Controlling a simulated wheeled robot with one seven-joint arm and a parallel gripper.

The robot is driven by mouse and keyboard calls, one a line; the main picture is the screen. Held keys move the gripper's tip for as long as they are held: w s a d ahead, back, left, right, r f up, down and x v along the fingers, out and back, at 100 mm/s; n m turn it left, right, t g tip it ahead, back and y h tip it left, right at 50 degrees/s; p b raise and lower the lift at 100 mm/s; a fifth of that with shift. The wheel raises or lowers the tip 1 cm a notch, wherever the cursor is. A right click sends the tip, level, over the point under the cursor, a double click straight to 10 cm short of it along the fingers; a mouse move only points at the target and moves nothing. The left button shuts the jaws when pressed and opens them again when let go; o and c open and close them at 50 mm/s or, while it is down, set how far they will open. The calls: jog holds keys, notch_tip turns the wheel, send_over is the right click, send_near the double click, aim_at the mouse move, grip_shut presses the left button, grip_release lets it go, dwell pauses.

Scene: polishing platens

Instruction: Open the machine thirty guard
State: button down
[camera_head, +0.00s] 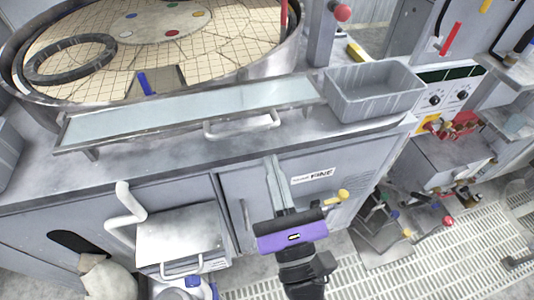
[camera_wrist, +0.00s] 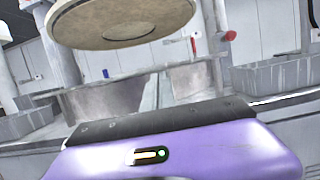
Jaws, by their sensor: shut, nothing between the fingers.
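A long pale translucent guard panel (camera_head: 190,112) in a metal frame sits along the front of the round platen basin, above the worktop. A bar handle (camera_head: 243,125) is on its front edge, right of its middle. No number thirty is readable on it. My gripper (camera_head: 271,160) has a purple body and long thin fingers that are shut and empty. In the head view the fingertips are in front of the cabinet, below and right of the handle, apart from it. In the wrist view the purple body fills the bottom, and the handle cannot be made out.
The tiled platen (camera_head: 205,45) carries a dark ring (camera_head: 70,58). A grey bin (camera_head: 375,92) stands on the worktop at right. A cabinet labelled FINE (camera_head: 314,176) is below. A round disc (camera_wrist: 120,22) hangs overhead in the wrist view. Slatted floor (camera_head: 340,275) is at lower right.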

jog(key=shift+r+b+v, duration=0.25)
jog(key=shift+b+v, duration=0.1)
jog(key=shift+v, duration=0.7)
jog(key=shift+r+b+v, duration=0.2)
jog(key=shift+b+v, duration=0.15)
jog(key=shift+v, duration=0.7)
jog(key=shift+s, duration=0.15)
